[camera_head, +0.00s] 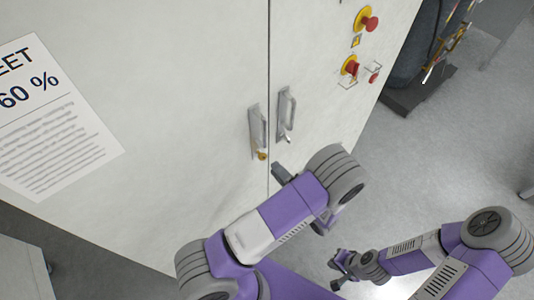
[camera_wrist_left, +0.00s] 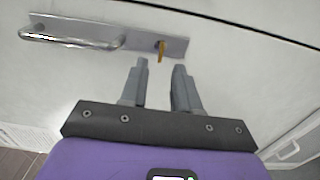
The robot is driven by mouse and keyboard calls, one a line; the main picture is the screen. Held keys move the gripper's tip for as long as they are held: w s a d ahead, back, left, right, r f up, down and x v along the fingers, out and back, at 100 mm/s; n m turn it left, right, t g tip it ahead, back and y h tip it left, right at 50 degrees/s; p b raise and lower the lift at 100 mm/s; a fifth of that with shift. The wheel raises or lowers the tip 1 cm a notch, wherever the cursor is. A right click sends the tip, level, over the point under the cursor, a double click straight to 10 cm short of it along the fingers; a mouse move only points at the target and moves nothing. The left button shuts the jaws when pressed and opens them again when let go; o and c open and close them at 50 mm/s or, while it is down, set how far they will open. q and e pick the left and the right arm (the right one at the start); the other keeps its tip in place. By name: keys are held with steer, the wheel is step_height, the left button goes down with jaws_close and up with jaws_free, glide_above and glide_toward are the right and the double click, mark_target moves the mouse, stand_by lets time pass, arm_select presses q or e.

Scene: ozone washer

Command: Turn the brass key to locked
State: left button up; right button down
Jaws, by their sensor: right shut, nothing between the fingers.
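The brass key (camera_head: 261,155) sits at the lower end of the left door's handle plate (camera_head: 257,128) on the white cabinet. In the left wrist view the key (camera_wrist_left: 160,51) sticks out from the plate (camera_wrist_left: 110,34), just beyond and between my fingertips. My left gripper (camera_wrist_left: 161,66) is open, its two fingers apart, with nothing between them. In the head view my left gripper (camera_head: 281,173) is just below and right of the key, apart from it. My right gripper (camera_head: 339,284) is shut and empty, low over the floor at the right.
The right door has a similar handle (camera_head: 286,113) across the door seam. Red and yellow emergency buttons (camera_head: 366,20) are above right. A printed sheet (camera_head: 50,115) is on the left door. Grey floor (camera_head: 440,150) is open at the right.

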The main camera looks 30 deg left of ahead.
mark_target(262, 157)
arm_select(q)
steer(key=x, duration=0.6)
steer(key=shift+a+p, duration=0.2)
steer(key=shift+p, duration=0.1)
steer(key=shift+c, duration=0.2)
jaws_close()
